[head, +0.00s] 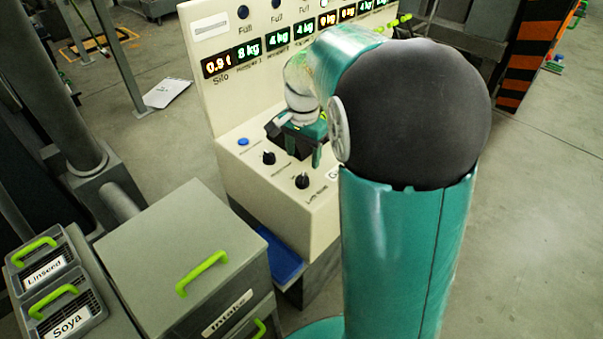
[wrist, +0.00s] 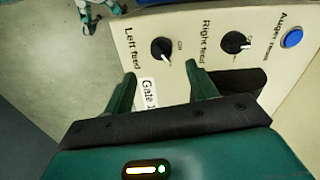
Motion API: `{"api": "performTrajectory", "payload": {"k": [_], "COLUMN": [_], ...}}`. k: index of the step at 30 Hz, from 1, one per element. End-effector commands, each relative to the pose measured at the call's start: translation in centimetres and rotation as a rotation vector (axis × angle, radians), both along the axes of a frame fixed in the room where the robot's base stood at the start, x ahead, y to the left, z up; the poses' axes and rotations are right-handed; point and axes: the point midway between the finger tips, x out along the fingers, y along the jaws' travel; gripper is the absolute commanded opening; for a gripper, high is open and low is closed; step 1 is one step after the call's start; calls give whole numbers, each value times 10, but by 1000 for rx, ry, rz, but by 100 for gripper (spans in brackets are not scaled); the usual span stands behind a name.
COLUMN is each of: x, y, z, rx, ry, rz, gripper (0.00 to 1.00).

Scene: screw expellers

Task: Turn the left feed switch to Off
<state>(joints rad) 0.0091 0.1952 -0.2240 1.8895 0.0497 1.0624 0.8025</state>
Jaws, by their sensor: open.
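The left feed switch (wrist: 160,48) is a black round knob with a white pointer line, on the cream panel. In the wrist view its pointer slants down and to the right, and its label reads "Left feed". It also shows in the head view (head: 302,180) on the sloped desk of the console. My gripper (wrist: 161,70) is open and empty, with its two green fingers spread. In the wrist view the knob lies just beyond the fingertips, between their lines. In the head view my gripper (head: 304,153) hangs above the desk, apart from the knob.
The right feed knob (wrist: 234,42) and a blue button (wrist: 291,37) sit beside it in a row. The console's upright display panel (head: 240,45) stands behind my gripper. A grey cabinet (head: 180,250) with green handles stands at the front left.

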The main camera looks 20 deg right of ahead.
Motion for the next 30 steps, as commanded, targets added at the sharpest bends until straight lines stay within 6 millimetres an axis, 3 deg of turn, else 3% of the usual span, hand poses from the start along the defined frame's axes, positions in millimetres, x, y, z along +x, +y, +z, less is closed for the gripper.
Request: {"api": "performTrajectory", "payload": {"k": [6, 12, 24, 30], "x": [1, 4, 5, 5], "y": [0, 0, 0, 0], "z": [-45, -74, -83, -83], "rx": [0, 0, -1, 0], "ry": [4, 1, 0, 0], "rz": [2, 4, 5, 5], "gripper": [57, 57, 57, 18]}}
